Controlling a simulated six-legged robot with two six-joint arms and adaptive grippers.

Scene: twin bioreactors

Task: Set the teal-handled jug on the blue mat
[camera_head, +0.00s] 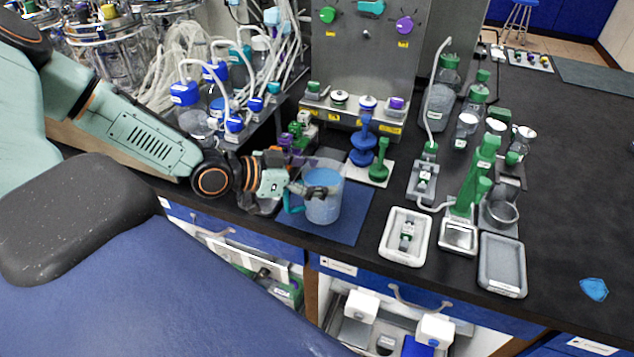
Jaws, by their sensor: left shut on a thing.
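The jug (324,197) is clear with blue contents and has a teal handle on its left side. It stands upright over the blue mat (345,225); I cannot tell whether its base touches the mat. My left gripper (291,190) comes in from the left and is shut on the jug's teal handle (291,202). The fingers partly hide the handle. The mat shows to the right of and in front of the jug. My right gripper is not in view.
A white plate with a green tool (379,160) and a blue stand (362,142) are close behind the mat. White tray (405,237), grey tray (502,265) and green stand (472,190) are to the right. The bench's front edge is near. Bare black bench lies far right.

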